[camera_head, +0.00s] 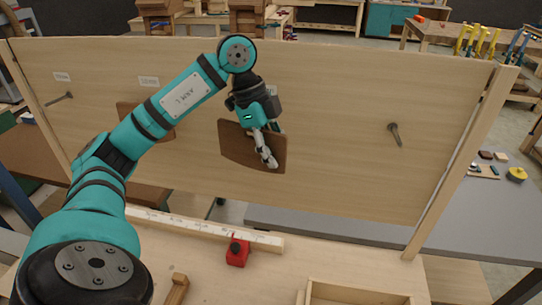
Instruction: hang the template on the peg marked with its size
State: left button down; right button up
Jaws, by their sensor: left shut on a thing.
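My left gripper (267,157) is shut on a brown, curved-edged template (237,143) and holds it upright in front of the pale wooden board (330,110). I cannot tell whether the template touches the board. A bare peg (59,98) sticks out at the left, below a small white label (62,77). Another label (149,82) is above a second brown template (128,108), partly hidden by my left arm. A bare peg (394,134) is at the right, with no label visible near it. The label writing is too small to read surely. My right gripper is out of view.
A long pale rule (205,227) lies on the bench below the board, with a red block (237,252) near its right end. A wooden tray (355,292) stands at the front. The board between the held template and the right peg is clear.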

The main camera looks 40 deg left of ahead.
pick_arm(q)
jog(key=shift+w+a, duration=0.2)
jog(key=shift+w, duration=0.3)
jog(key=shift+w+a, duration=0.1)
jog(key=shift+w, duration=0.05)
jog(key=shift+w+a+f, duration=0.1)
jog(key=shift+w+a, duration=0.2)
jog(key=shift+w, duration=0.25)
jog(key=shift+w+a, duration=0.3)
jog(key=shift+w, duration=0.25)
jog(key=shift+w+a, duration=0.45)
jog(key=shift+w, duration=0.35)
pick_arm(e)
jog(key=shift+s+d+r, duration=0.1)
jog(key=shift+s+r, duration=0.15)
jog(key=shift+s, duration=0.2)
pick_arm(q)
jog(key=shift+f, duration=0.1)
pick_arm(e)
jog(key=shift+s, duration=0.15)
pick_arm(q)
jog(key=shift+f, duration=0.1)
